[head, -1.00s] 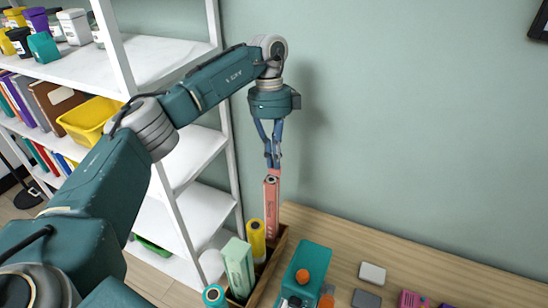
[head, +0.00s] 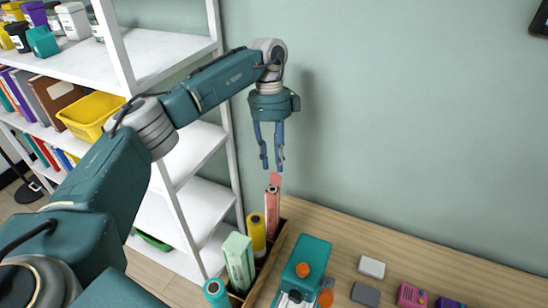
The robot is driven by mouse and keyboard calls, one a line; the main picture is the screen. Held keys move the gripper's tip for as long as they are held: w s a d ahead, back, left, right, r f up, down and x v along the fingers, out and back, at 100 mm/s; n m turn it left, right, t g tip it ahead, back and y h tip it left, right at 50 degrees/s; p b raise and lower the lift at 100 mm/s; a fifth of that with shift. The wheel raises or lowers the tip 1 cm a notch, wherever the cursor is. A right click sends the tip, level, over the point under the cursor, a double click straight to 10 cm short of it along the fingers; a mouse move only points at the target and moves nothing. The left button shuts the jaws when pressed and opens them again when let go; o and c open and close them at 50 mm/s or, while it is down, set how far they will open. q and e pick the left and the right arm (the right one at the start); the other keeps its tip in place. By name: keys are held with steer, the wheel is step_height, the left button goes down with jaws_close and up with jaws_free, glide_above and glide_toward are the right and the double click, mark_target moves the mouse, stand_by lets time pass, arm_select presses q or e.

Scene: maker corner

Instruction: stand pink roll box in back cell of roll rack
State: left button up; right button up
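The pink roll box (head: 272,208) stands upright, a little tilted, in the back part of the roll rack (head: 262,277), a brown wooden open box at the left end of the table. Its top flap is up and its lower end is hidden inside the rack. My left gripper (head: 272,167) is open and empty, just above the pink box and apart from it. A yellow roll (head: 257,233) and a light green box (head: 239,260) stand in the rack nearer to me. My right gripper is not in view.
A teal machine with an orange knob (head: 303,268) stands right of the rack. A teal roll (head: 215,291) is at the rack's near left. White (head: 371,267) and grey (head: 365,294) blocks lie further right. A white shelf unit (head: 185,165) stands at left; the wall is behind.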

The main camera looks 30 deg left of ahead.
arm_select(q)
steer(key=shift+r, duration=0.15)
steer(key=b+v, duration=0.1)
steer(key=v, duration=1.2)
steer(key=shift+b, duration=0.4)
steer(key=shift+s, duration=0.15)
